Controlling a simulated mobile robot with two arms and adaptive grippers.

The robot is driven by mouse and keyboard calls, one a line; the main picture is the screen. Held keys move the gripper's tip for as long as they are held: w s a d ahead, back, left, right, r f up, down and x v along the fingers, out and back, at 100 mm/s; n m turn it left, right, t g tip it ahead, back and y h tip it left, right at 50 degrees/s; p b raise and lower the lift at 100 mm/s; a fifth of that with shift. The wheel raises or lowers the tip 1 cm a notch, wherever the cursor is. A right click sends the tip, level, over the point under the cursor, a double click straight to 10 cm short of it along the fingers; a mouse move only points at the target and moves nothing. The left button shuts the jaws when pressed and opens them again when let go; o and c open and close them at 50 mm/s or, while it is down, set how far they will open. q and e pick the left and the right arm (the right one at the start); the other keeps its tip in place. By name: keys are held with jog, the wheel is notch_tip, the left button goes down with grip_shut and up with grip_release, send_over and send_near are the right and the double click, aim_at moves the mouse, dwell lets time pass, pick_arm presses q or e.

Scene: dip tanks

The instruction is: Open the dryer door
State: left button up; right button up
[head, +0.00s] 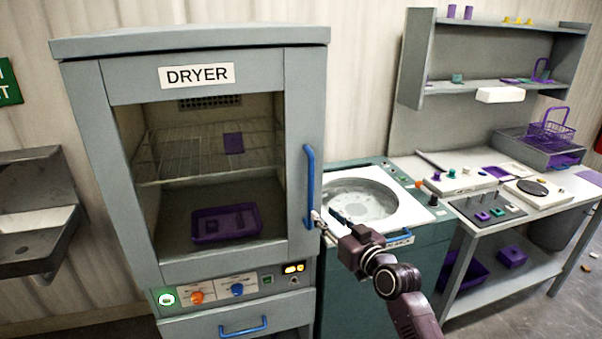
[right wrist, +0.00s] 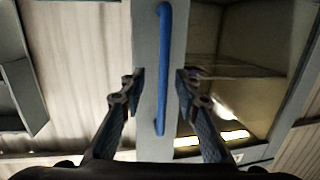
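The dryer (head: 190,45) stands at the left of the head view, and its door (head: 303,100) looks closed. A purple tray (head: 226,222) and a small purple piece on a wire rack show through the window. The blue vertical door handle (head: 309,187) is on the door's right side. My right gripper (head: 325,217) is at the handle's lower end. In the right wrist view the handle (right wrist: 163,65) runs between the two spread fingers of this gripper (right wrist: 158,80), with gaps on both sides. My left gripper is not in view.
A green washer-like tank with a round basin (head: 360,200) stands close to the dryer's right, under my right arm. A workbench (head: 470,195) with small parts and a shelf is further right. A metal sink-like unit (head: 35,210) is at the left.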

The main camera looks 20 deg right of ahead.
aim_at(313, 187)
jog(key=shift+t, duration=0.4)
jog(key=r, duration=0.4)
jog(key=w+r, duration=0.1)
jog(key=shift+a+r+p, duration=0.4)
jog(key=p+x, duration=0.1)
jog(key=x, duration=0.4)
jog(key=shift+w+a+f, duration=0.1)
jog(key=shift+w+a, duration=0.05)
jog(key=shift+w, duration=0.1)
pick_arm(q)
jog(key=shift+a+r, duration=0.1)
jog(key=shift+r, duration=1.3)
pick_arm(e)
jog(key=shift+w+a+f, duration=0.1)
jog(key=shift+w, duration=0.45)
grip_shut()
